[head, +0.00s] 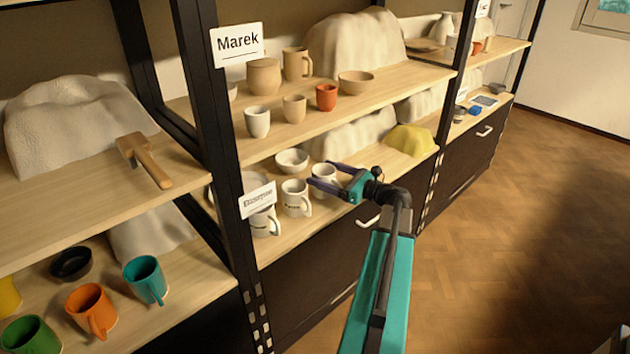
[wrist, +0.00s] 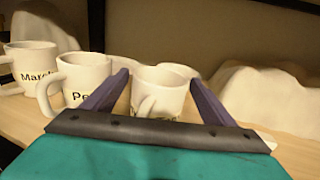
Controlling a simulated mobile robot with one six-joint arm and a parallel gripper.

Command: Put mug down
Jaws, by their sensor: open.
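A white mug (head: 325,180) stands upright on the lower shelf, at the right end of a row of white mugs. In the wrist view this mug (wrist: 160,92) is between the two fingers, its handle turned toward me. My gripper (head: 320,178) is open, with a finger on each side of the mug. Gaps show between the fingers and the mug in the wrist view, where the fingers (wrist: 158,95) spread apart. The mug's base is hidden behind the gripper body.
Two white mugs with lettering, one (wrist: 82,80) close left of my gripper and one (wrist: 38,68) beyond, stand on the shelf (head: 300,231). A white bowl (head: 292,161) is behind. A yellow lump (head: 410,140) lies to the right. The upper shelf (head: 365,94) with pots overhangs.

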